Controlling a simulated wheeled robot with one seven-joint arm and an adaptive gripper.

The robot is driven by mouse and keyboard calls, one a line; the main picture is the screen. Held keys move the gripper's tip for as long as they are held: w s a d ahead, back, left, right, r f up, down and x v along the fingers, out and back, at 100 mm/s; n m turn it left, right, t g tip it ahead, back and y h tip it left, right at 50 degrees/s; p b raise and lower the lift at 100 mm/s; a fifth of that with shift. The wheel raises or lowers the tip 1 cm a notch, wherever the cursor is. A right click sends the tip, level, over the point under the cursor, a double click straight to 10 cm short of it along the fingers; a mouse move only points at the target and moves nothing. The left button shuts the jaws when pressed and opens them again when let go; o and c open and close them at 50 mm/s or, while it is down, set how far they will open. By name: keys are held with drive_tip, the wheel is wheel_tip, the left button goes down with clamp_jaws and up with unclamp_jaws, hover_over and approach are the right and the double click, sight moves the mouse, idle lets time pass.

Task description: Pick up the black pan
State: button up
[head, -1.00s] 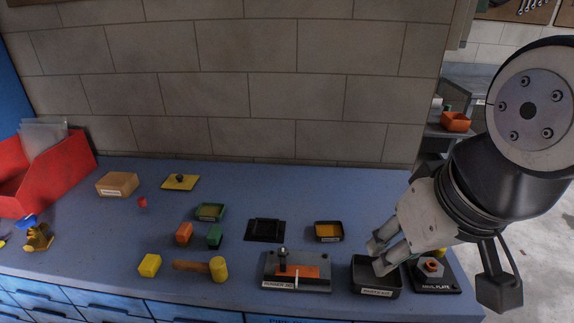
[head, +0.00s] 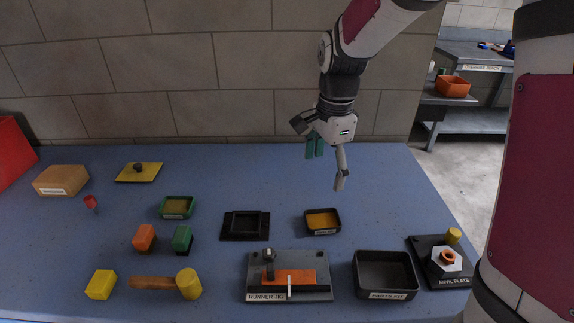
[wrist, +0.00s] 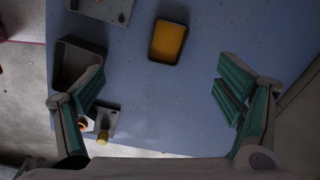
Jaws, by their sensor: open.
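The black pan (head: 323,232) is a small dark rectangular tray with a yellow-orange inside, lying flat on the blue bench right of the middle. It also shows in the wrist view (wrist: 163,61), at top centre, in the space between the fingers but ahead of them. My gripper (head: 328,163) is open and empty, above and a little behind the pan, apart from it. In the wrist view my gripper's green-padded fingers (wrist: 160,78) are spread wide to either side. Nothing hides the pan.
A larger black parts tray (head: 385,294), a runner jig (head: 290,290) and a dark plate with a nut (head: 440,277) stand in front of the pan. A black square tray (head: 229,236) lies to its left. The bench behind the pan is clear.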

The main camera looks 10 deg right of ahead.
drive_tip(key=w+f+m, duration=0.3)
drive_tip(key=w+f, duration=0.1)
drive_tip(key=f, duration=0.2)
drive_tip(key=b, duration=0.2)
approach(315, 224)
drive_tip(key=shift+g, duration=0.4)
drive_tip(key=f, duration=0.7)
drive_tip(key=shift+w, duration=0.4)
drive_tip(key=shift+c, duration=0.6)
drive_tip(key=c, duration=1.4)
